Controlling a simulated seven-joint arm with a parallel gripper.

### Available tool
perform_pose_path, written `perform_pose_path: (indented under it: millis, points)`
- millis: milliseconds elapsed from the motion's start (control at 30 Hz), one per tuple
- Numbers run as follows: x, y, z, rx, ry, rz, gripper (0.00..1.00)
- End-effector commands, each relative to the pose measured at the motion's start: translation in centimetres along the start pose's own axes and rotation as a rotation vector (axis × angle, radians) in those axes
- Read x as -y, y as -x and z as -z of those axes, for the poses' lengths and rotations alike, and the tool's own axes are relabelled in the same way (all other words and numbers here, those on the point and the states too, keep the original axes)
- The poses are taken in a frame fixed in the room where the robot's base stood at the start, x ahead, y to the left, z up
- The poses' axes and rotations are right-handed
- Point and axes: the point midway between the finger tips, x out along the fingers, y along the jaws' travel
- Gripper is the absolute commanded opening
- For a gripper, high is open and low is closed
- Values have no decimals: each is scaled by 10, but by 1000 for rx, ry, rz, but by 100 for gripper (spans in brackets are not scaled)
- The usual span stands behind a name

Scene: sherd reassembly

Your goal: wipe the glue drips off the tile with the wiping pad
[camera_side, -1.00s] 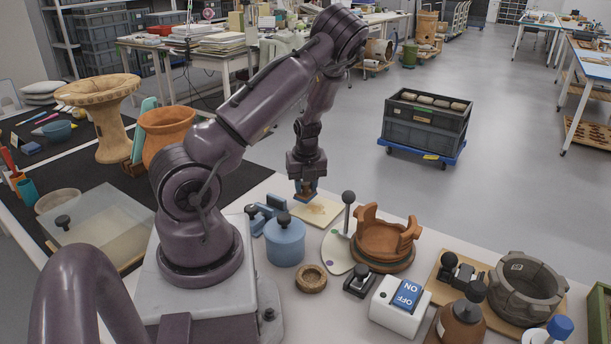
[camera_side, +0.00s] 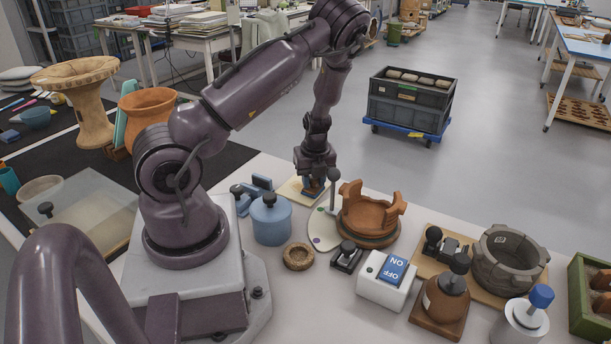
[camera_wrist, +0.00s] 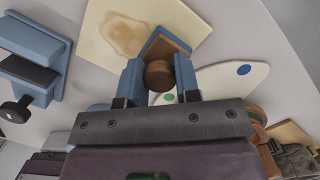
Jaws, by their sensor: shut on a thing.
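The cream tile (camera_side: 291,187) lies flat on the bench beyond the blue pot. In the wrist view the tile (camera_wrist: 95,45) carries a yellow-brown glue stain (camera_wrist: 122,36). My gripper (camera_side: 313,182) is shut on the brown knob of the wiping pad (camera_side: 312,189), with the fingers (camera_wrist: 158,78) on both sides of the knob. The wiping pad (camera_wrist: 168,45), blue and brown, is over the tile's right part in the wrist view, beside the stain. I cannot tell whether the pad touches the tile. The fingers hide part of the pad.
A blue clamp-like stand (camera_side: 256,188) and a lidded blue pot (camera_side: 271,220) are left of the tile. A white palette with an upright handle (camera_side: 325,235) and a terracotta vessel (camera_side: 370,215) are close on the right. A cork ring (camera_side: 298,257) and switch box (camera_side: 386,282) are nearer.

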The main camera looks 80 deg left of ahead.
Motion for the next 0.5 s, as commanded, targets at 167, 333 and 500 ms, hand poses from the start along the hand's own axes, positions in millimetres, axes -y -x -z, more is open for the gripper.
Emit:
perform_pose_path:
  millis: [167,333,500]
  points:
    - [1,0,2,-2,4,-1,8]
    - [-9,-2,-8,-2,3,-1,8]
    - [-20,-3,-19,-1,2,-2,8]
